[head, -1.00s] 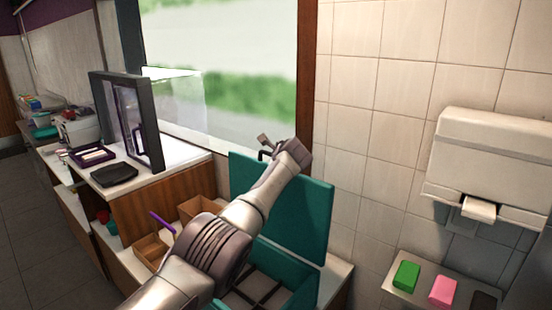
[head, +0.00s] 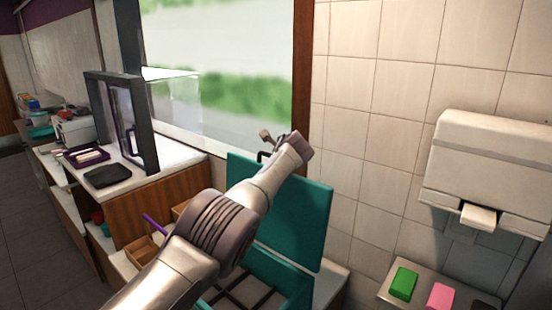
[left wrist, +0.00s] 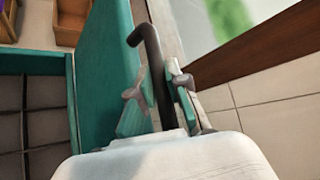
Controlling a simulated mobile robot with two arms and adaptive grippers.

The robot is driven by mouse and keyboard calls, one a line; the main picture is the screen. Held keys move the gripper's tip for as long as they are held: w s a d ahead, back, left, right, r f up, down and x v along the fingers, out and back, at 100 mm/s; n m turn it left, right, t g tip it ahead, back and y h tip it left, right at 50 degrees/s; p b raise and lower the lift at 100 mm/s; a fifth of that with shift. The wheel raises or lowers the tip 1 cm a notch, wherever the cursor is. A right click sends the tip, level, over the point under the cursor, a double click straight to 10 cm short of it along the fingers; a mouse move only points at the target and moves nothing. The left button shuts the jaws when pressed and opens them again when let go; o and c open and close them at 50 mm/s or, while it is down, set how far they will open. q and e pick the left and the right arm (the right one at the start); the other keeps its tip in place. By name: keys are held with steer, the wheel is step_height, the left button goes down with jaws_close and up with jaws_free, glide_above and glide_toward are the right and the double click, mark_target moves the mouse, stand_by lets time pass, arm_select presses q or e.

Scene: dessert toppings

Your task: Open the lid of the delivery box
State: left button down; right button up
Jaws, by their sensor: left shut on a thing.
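The teal delivery box (head: 295,285) is at the lower middle of the head view, with dark dividers inside. Its teal lid (head: 300,215) stands raised and roughly upright at the back, so the box is open on top. My left gripper (head: 278,140) is at the lid's top edge, shut on the lid's dark handle. In the left wrist view, the bent dark handle (left wrist: 150,60) runs between the two fingers of the gripper (left wrist: 160,95). The lid (left wrist: 105,70) and open box (left wrist: 35,105) lie left of it. My arm hides part of the lid and box.
A tiled wall and window stand close behind the lid. A paper towel dispenser (head: 485,170) hangs at right, above a shelf with green (head: 403,283) and pink (head: 440,296) sponges. A counter with a dark-framed glass case (head: 135,125) and wooden trays is at left.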

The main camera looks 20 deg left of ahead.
arm_select(q)
steer(key=shift+f, duration=0.15)
steer(key=c, duration=1.4)
jaws_free()
arm_select(e)
steer(key=shift+s, duration=0.2)
steer(key=shift+s, duration=0.1)
arm_select(q)
steer(key=shift+s+d, duration=0.1)
steer(key=shift+d, duration=0.1)
